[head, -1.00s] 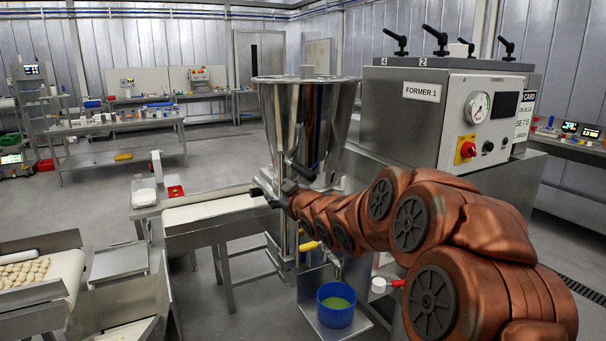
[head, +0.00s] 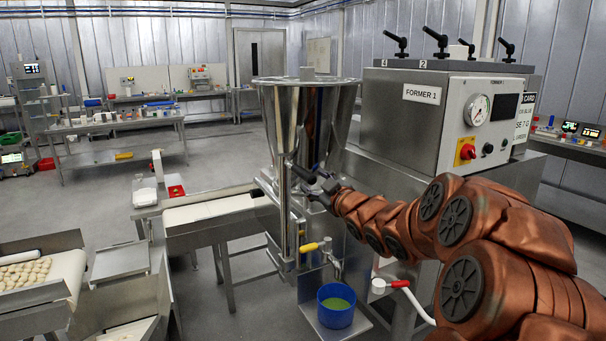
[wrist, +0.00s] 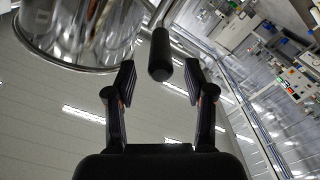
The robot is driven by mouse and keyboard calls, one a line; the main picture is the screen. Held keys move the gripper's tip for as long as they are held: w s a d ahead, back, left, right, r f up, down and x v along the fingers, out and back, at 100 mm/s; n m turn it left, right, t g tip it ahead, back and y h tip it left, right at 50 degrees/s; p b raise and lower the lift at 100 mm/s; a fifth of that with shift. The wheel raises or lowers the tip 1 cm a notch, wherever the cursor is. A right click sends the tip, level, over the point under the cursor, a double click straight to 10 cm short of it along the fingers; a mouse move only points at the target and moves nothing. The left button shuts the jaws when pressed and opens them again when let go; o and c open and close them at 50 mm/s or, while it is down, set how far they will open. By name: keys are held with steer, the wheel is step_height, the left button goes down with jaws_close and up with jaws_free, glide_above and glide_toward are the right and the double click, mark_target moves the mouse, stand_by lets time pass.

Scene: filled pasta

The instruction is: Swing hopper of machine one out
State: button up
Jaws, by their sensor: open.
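The hopper (head: 289,115) of the machine labelled FORMER 1 (head: 421,93) is a shiny metal cone standing upright left of the machine body. A dark handle (head: 302,173) sticks out low on its front. My gripper (head: 318,180) is at this handle, in front of the lower cone. In the wrist view my gripper (wrist: 159,82) is open, and the black handle (wrist: 160,55) reaches between its two fingertips with space on both sides. The hopper's round metal wall (wrist: 80,35) shows at upper left there. My arm hides part of the machine's lower front.
A blue bucket (head: 336,305) stands on a metal shelf below the hopper. A yellow-handled valve (head: 309,247) and a red-handled lever (head: 399,284) are close under my arm. A conveyor (head: 205,211) lies to the left.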

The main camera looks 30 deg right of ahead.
mark_target(303, 174)
steer(key=shift+w+d+p, duration=0.15)
steer(key=shift+w+p, duration=0.35)
steer(key=shift+w, duration=1.35)
steer(key=shift+w+d+p, duration=0.1)
steer(key=shift+w+p, duration=0.35)
steer(key=shift+w, duration=1.35)
steer(key=shift+c, duration=0.3)
jaws_close()
